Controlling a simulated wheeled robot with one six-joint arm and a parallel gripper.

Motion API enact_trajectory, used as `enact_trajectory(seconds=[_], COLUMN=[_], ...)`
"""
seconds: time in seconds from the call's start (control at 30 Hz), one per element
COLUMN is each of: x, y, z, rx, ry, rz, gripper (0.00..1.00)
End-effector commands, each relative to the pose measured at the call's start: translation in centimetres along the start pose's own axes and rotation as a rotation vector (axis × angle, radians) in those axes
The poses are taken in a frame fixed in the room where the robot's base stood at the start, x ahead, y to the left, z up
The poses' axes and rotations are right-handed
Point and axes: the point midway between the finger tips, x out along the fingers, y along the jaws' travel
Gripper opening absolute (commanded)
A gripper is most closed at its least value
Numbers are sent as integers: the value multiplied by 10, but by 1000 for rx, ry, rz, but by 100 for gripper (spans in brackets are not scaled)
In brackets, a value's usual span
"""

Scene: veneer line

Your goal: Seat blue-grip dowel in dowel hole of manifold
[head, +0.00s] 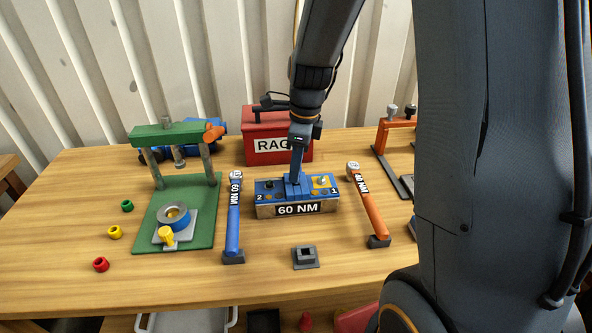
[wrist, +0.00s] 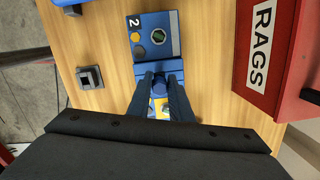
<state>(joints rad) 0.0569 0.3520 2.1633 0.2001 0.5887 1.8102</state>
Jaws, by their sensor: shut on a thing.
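In the wrist view my gripper (wrist: 161,82) is shut on a blue piece, the blue-grip dowel (wrist: 161,77). The dowel's lower end is hidden, so I cannot tell whether it is in a hole.
A blue-handled tool (head: 233,218) and an orange-handled tool (head: 368,205) flank the manifold. A grey square socket block (head: 305,257) lies in front. The red RAGS box (head: 262,127) stands behind. A green press (head: 148,225) and several coloured rings are at left.

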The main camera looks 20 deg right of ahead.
Motion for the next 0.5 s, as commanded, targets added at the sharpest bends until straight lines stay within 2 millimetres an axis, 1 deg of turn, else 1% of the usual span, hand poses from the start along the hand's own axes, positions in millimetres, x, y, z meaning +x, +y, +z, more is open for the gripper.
enact_trajectory(seconds=[0.03, 0.13, 0.5], x=[6, 14, 17], y=[1, 0, 0], z=[-1, -2, -3], rx=[2, 3, 2], ry=[1, 1, 0], rz=[3, 0, 0], gripper=[0, 0, 0])
